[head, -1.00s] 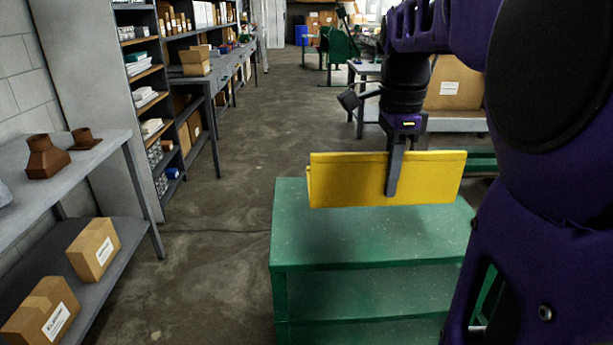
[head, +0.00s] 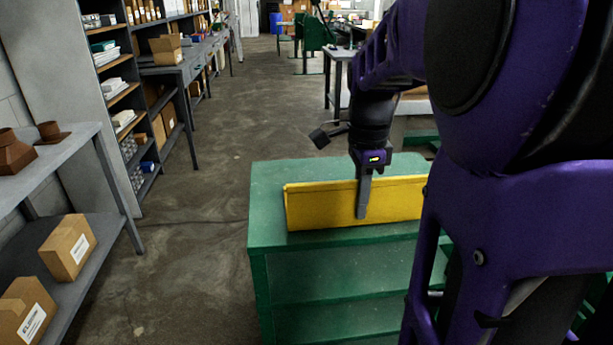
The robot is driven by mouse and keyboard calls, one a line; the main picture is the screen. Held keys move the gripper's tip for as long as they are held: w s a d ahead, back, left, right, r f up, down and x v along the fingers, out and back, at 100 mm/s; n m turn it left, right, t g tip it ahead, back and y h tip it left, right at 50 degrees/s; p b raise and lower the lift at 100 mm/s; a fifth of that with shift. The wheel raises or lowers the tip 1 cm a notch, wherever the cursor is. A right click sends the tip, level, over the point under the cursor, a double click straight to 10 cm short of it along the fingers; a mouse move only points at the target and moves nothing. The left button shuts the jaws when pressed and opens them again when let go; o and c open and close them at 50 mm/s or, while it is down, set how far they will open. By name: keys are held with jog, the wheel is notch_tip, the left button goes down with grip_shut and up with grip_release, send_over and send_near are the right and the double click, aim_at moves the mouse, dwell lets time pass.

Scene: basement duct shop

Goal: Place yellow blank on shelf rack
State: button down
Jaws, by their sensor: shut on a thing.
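The yellow blank (head: 320,206) is a long bent sheet, held lengthwise across the picture in the head view. My gripper (head: 363,205) is shut on it near its middle, with one finger showing on the near face. The blank is at the top of the green shelf rack (head: 280,177), close over its top surface. I cannot tell whether it touches. The blank's right end is hidden behind my arm. The rack has lower shelves, and its right side is also hidden by my arm.
A grey bench (head: 70,150) with brown duct fittings (head: 14,152) on top and cardboard boxes (head: 67,247) below stands at left. Shelving (head: 120,90) lines the left wall. The floor (head: 205,240) between bench and rack is clear.

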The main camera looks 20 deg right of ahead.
jog(key=shift+f, duration=0.1)
jog(key=c, duration=0.9)
grip_release()
notch_tip(320, 180, up, 12)
jog(key=shift+r+p, duration=0.15)
jog(key=shift+p, duration=1)
